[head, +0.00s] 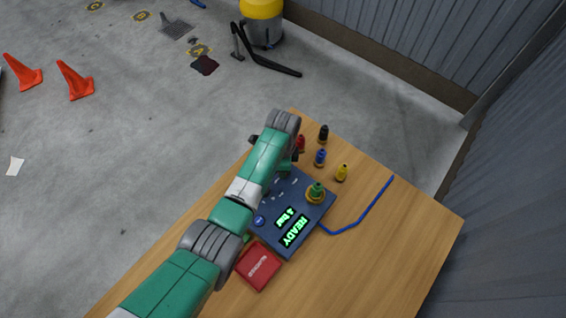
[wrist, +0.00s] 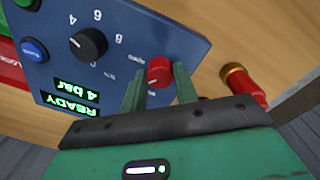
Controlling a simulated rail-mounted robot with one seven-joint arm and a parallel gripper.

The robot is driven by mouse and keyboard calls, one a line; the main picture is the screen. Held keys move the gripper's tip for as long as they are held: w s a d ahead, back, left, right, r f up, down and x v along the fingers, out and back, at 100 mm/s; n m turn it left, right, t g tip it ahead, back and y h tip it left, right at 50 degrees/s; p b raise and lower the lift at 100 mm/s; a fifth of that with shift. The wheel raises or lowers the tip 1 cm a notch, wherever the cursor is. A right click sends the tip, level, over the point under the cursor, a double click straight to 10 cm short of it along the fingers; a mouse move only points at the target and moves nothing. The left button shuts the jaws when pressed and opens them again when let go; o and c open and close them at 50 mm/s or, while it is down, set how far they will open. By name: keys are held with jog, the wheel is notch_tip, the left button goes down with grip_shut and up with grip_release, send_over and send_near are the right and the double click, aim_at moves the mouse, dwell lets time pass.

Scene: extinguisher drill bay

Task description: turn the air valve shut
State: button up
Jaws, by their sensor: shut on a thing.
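A blue control panel (head: 292,253) lies on the wooden table, and its face fills much of the wrist view (wrist: 130,30). A small red knob (wrist: 158,71), seemingly the air valve, sits near the panel's edge; the lettering around it is too small to read surely. My gripper (wrist: 158,83) is shut on the red knob, one green finger on each side. A black dial (wrist: 89,44) with numbers stands left of it in the wrist view. The lit displays read READY and 4 bar (wrist: 76,90). In the head view my arm hides the red knob and fingertips.
A red fitting with a brass end (wrist: 246,84) lies close right of my gripper. Black (head: 323,134), blue (head: 320,158) and yellow (head: 342,173) fittings stand beyond the panel. A green one (head: 316,191) sits at its edge, near a blue hose (head: 365,208). A red box (head: 258,266) lies before the panel.

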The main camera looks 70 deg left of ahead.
jog(key=n+p, duration=0.1)
jog(key=n, duration=0.3)
jog(key=shift+r, duration=0.1)
jog(key=shift+n+p, duration=0.65)
jog(key=shift+n, duration=1.45)
jog(key=o, duration=1)
jog(key=shift+c, duration=0.2)
notch_tip(320, 180, up, 8)
jog(key=shift+s+a+f+p, duration=0.1)
jog(key=shift+f+p, duration=0.05)
jog(key=shift+p, duration=0.8)
